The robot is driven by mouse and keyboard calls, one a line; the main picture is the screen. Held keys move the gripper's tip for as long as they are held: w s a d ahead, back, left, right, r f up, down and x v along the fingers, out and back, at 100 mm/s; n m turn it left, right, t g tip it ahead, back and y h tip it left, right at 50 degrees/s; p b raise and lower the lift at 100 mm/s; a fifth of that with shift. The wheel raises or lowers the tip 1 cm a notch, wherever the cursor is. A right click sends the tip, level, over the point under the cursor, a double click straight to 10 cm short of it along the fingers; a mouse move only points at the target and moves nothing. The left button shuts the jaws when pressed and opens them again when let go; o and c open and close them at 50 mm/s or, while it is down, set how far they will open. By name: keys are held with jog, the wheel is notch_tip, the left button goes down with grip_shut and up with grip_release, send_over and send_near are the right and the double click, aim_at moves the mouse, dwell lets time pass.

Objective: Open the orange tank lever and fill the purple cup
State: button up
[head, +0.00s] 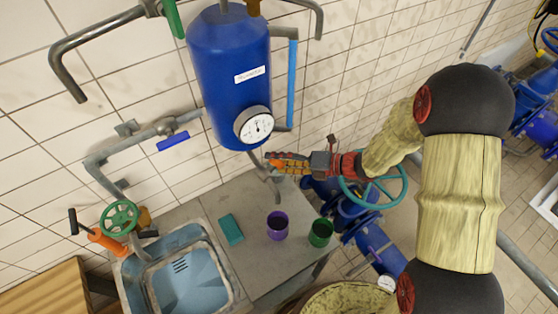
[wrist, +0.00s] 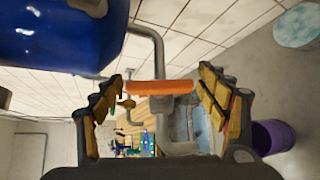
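The orange tank lever (wrist: 160,87) lies across the gap between my fingers in the wrist view, on a grey pipe below the blue tank (head: 228,70). In the head view my gripper (head: 275,164) is just under the tank, and its fingers largely hide the lever. My gripper is open, with a gap showing on both sides of the lever in the wrist view (wrist: 160,77). The purple cup (head: 277,227) stands upright on the grey counter below my gripper. It also shows at the right of the wrist view (wrist: 272,137). I cannot tell whether it is exactly under the outlet.
A green cup (head: 320,233) stands right of the purple cup, and a teal sponge (head: 230,230) lies to its left. A sink (head: 185,275) is at the left. A round gauge (head: 254,126) sits on the tank. A teal handwheel (head: 375,198) is close beneath my arm.

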jog(key=c, duration=1)
jog(key=shift+o, duration=0.2)
jog(key=shift+f, duration=0.1)
jog(key=shift+f+n+b, duration=0.1)
jog(key=shift+n+b, duration=0.3)
jog(key=shift+b, duration=0.1)
jog(key=shift+n+g+y+b, duration=0.3)
jog(key=shift+n+y+b, duration=0.05)
jog(key=shift+n+y, duration=0.35)
jog(key=shift+r, duration=0.2)
jog(key=o, duration=1.2)
jog(key=shift+c, duration=0.2)
